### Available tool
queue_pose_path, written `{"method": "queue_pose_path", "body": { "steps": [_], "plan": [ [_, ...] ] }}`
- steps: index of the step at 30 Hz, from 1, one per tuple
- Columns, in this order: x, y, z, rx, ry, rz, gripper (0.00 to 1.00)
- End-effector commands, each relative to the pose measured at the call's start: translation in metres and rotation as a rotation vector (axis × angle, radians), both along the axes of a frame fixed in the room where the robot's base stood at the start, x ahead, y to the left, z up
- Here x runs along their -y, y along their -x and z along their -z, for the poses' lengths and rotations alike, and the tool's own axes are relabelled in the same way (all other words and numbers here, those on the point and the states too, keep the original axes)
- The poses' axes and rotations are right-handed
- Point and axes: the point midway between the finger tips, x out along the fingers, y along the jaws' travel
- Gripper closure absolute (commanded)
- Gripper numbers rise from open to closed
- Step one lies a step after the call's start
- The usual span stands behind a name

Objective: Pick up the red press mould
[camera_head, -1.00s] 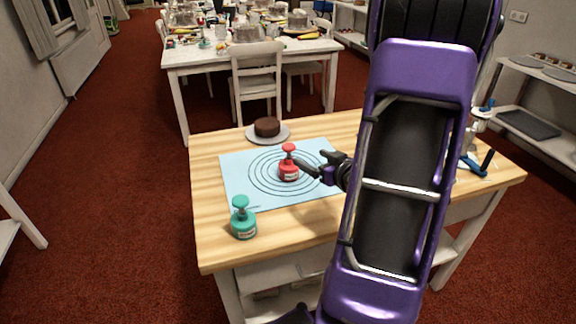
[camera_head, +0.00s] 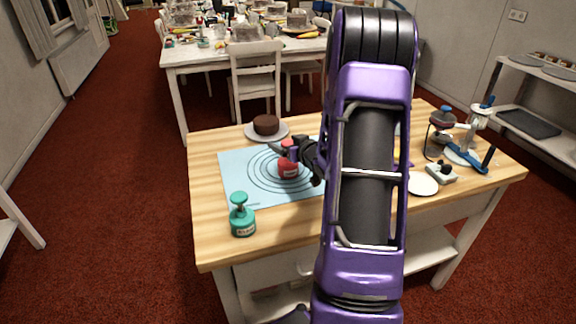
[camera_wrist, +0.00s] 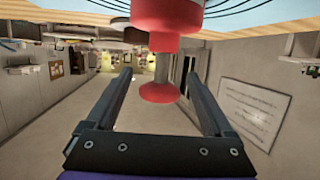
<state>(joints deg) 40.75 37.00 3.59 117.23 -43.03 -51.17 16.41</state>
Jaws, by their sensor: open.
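The red press mould (camera_head: 288,173) stands on the blue mat with the ring pattern (camera_head: 235,185), partly hidden by my gripper (camera_head: 284,150). In the wrist view, which is upside down, the mould (camera_wrist: 168,40) hangs from the top with its body, thin stem and round knob. My gripper (camera_wrist: 158,73) is open, with its two dark fingers apart and pointing at the mould. I cannot tell whether a finger touches the mould.
A teal press mould (camera_head: 242,216) stands at the mat's front left corner. A brown cake (camera_head: 266,125) on a plate is behind the mat. A white disc (camera_head: 423,184), a small device (camera_head: 441,172) and a blue-handled tool (camera_head: 478,162) are on the table's right.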

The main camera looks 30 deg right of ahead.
Motion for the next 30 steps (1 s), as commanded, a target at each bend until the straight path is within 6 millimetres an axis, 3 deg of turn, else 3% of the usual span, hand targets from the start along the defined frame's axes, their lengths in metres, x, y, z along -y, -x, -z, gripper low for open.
{"method": "queue_pose_path", "body": {
  "steps": [3, 11, 25, 30],
  "plan": [
    [0.0010, -0.0124, 0.0039, 0.001, 0.000, 0.001, 0.13],
    [0.0013, -0.0151, 0.0042, 0.000, 0.000, 0.001, 0.13],
    [0.0012, -0.0148, 0.0041, 0.001, 0.000, 0.001, 0.96],
    [0.0012, -0.0148, 0.0041, 0.001, 0.000, 0.001, 1.00]
  ]
}}
